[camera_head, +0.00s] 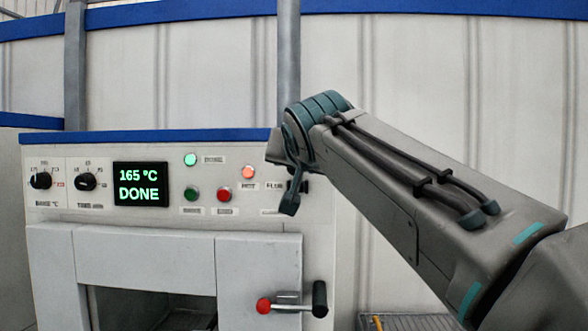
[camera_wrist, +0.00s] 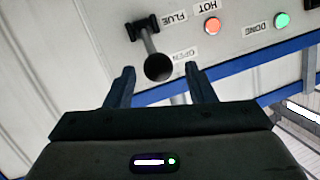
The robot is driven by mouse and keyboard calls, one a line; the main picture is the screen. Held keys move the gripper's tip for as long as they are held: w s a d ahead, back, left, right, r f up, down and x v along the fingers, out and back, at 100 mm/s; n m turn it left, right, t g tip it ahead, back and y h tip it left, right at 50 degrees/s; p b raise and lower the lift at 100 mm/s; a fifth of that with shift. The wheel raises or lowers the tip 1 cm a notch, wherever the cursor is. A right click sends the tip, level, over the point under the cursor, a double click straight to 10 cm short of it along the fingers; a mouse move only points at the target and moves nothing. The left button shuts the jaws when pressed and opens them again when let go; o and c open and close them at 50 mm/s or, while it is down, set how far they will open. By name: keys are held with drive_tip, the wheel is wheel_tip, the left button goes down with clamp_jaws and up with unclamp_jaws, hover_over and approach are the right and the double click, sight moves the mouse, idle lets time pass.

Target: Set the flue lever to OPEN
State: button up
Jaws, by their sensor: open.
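The flue lever shows in the wrist view, with a dark pivot, a grey rod (camera_wrist: 149,42) and a round black knob (camera_wrist: 158,67). The knob is beside the OPEN label (camera_wrist: 184,55), and the rod points that way from the pivot next to the FLUE label (camera_wrist: 175,17). My gripper (camera_wrist: 160,73) is open, with one finger on each side of the knob in this view. I see gaps beside the knob; contact cannot be told. In the head view my arm's end hides most of the lever.
The oven panel (camera_head: 100,215) carries two dials, a display (camera_head: 141,184) reading 165 °C DONE, and several lamps and buttons. A red-ended handle (camera_head: 293,304) sticks out below on the door front. The HOT lamp (camera_wrist: 212,25) is lit near the lever.

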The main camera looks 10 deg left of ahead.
drive_tip(key=b+v, duration=0.2)
drive_tip(key=v, duration=0.9)
drive_tip(key=shift+s, duration=0.2)
drive_tip(key=shift+d+r, duration=0.1)
